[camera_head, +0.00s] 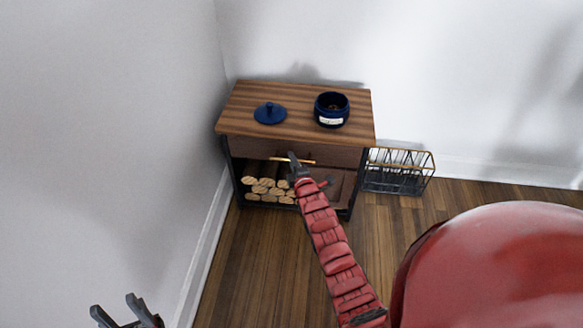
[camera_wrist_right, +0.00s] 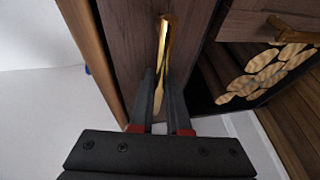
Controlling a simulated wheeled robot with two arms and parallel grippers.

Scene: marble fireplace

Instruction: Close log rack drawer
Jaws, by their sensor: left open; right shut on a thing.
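The log rack (camera_head: 252,97) is a small cabinet with a striped wooden top, standing in the corner. Its brown drawer front (camera_head: 335,155) lies just under the top and also fills the upper middle of the right wrist view (camera_wrist_right: 127,40). It looks close to flush, but I cannot tell whether a gap is left. My right gripper (camera_head: 292,160) is shut on the brass drawer handle (camera_head: 308,161); in the right wrist view the handle (camera_wrist_right: 163,40) runs between the fingers. My left gripper (camera_head: 118,306) is open and empty at the lower left, away from the rack.
Cut logs (camera_head: 268,187) lie in the rack's lower opening, beside a brown panel (camera_head: 343,183). A blue lid (camera_head: 269,113) and an open dark blue jar (camera_head: 331,108) stand on the top. A wire basket (camera_head: 398,171) stands right of the rack. The floor in front is clear.

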